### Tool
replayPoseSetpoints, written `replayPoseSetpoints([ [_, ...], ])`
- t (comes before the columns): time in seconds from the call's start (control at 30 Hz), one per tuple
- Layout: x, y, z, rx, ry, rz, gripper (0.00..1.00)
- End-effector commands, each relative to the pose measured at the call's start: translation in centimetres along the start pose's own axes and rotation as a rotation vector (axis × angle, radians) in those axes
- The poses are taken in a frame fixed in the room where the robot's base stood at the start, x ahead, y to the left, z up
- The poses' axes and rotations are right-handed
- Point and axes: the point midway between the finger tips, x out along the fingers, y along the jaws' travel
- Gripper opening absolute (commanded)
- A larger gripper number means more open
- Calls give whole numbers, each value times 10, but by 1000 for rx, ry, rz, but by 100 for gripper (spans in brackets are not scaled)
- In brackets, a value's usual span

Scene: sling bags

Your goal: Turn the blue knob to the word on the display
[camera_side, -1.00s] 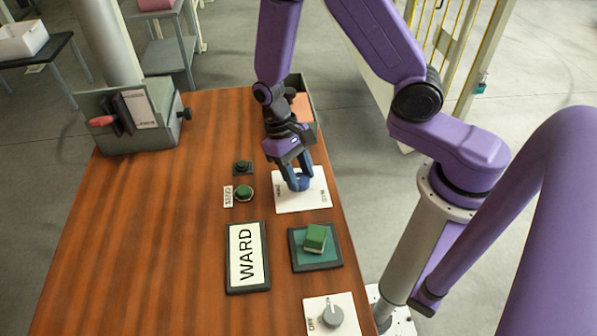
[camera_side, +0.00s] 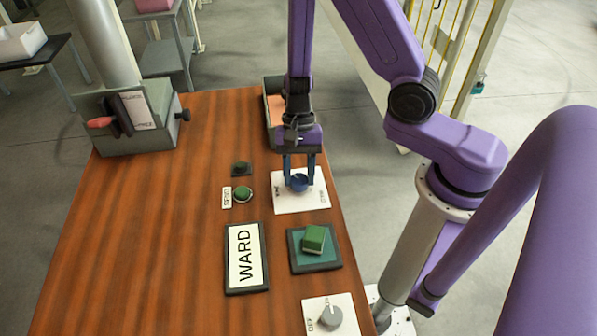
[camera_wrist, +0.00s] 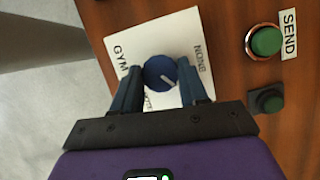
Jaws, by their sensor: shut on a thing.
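The blue knob (camera_side: 299,184) sits on a white plate (camera_side: 290,206) near the table's right edge. My gripper (camera_side: 300,176) points down with its fingers shut on the knob's sides. In the wrist view the knob (camera_wrist: 160,72) lies between the fingers (camera_wrist: 160,80). Its white pointer line slants toward the lower right there, between NONE on the right and a partly hidden label at the bottom. GYM is on the left of the plate (camera_wrist: 140,42). The display (camera_side: 246,258) reads WARD.
A green SEND button (camera_side: 243,194) and a small dark button (camera_side: 241,169) stand left of the plate. A green block (camera_side: 314,239) on a teal pad and a grey knob (camera_side: 331,316) lie nearer. A switch box (camera_side: 130,121) and a tray (camera_side: 270,112) stand farther back.

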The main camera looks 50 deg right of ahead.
Motion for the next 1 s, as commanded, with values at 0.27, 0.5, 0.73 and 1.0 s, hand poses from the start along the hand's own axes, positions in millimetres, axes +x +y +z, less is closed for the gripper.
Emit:
replayPoseSetpoints([
  [0.27, -1, 0, -1, 101, 1, -46, 13],
  [0.5, -1, 0, -1, 130, 0, -58, 13],
  [0.73, -1, 0, -1, 131, 0, -59, 13],
  [1.0, -1, 0, -1, 130, 0, -57, 69],
])
